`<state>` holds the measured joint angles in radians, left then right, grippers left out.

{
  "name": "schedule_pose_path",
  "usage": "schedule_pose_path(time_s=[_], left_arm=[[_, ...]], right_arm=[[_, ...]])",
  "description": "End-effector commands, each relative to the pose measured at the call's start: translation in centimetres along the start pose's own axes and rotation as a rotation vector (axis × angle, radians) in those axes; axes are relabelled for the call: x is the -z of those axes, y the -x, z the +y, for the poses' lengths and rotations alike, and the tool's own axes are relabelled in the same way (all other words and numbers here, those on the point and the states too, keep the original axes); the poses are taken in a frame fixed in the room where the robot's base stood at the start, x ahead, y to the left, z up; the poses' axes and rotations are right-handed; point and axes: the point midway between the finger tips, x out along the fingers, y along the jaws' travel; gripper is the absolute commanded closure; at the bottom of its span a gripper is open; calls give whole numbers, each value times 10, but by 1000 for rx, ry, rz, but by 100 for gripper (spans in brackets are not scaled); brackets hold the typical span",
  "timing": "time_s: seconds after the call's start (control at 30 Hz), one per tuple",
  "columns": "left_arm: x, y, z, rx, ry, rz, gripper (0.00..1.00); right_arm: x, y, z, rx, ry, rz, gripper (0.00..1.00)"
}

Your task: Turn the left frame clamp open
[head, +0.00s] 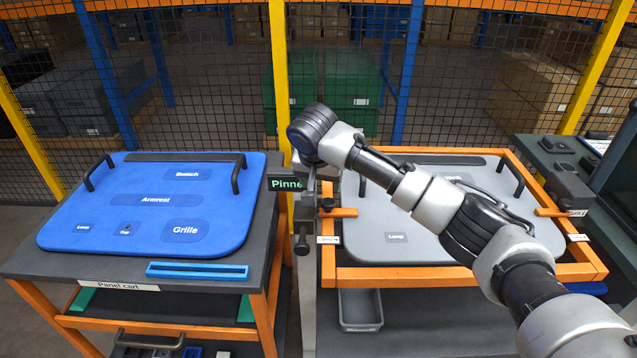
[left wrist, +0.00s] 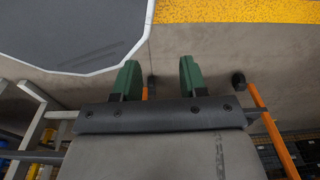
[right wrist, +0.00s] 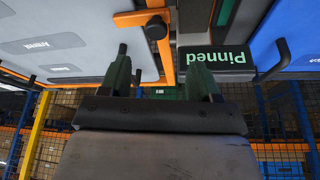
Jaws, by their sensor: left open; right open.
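The left frame clamp is an orange bar (head: 344,212) with a black knob (head: 327,204), on the left side of the orange frame (head: 420,279). Its bar points inward over the edge of the grey panel (head: 385,222). In the right wrist view the clamp's knob (right wrist: 155,27) and bar (right wrist: 130,18) show just beyond the fingertips. My right gripper (head: 303,240) is beside the clamp, on its left; its green fingers (right wrist: 160,72) are apart and empty. My left gripper (left wrist: 158,78) is open and empty over the floor, outside the head view.
A "Pinned" sign (head: 285,184) is close beside my right gripper. The panel cart (head: 30,262) with a blue panel (head: 150,225) stands at left. A second orange clamp (head: 553,212) is on the frame's right side. A grey bin (head: 361,312) sits below the frame.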

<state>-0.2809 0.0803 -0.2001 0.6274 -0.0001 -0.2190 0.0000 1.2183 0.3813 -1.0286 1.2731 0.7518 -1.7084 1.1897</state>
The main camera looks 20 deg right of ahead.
Motion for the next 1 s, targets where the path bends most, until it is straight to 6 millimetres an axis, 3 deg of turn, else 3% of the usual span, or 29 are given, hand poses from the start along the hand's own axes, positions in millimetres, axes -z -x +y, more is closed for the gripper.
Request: schedule_pose_path(time_s=[0.1,0.17,0.4,0.5,0.8,1.0], left_arm=[[15,0,-3,4,0,21,57],[12,2,-2,3,0,17,57],[-37,12,6,-8,0,-59,57],[-44,15,7,-10,0,-69,57],[-3,15,1,-2,0,-5,57],[-7,15,2,-2,0,-11,57]], right_arm=[[6,1,2,-7,-20,4,37],[6,-4,2,-7,-20,4,37],[6,-46,2,-9,-18,3,37],[6,-65,2,-8,-18,2,37],[6,-100,2,-5,-15,5,37],[6,-104,2,-4,-15,6,37]])
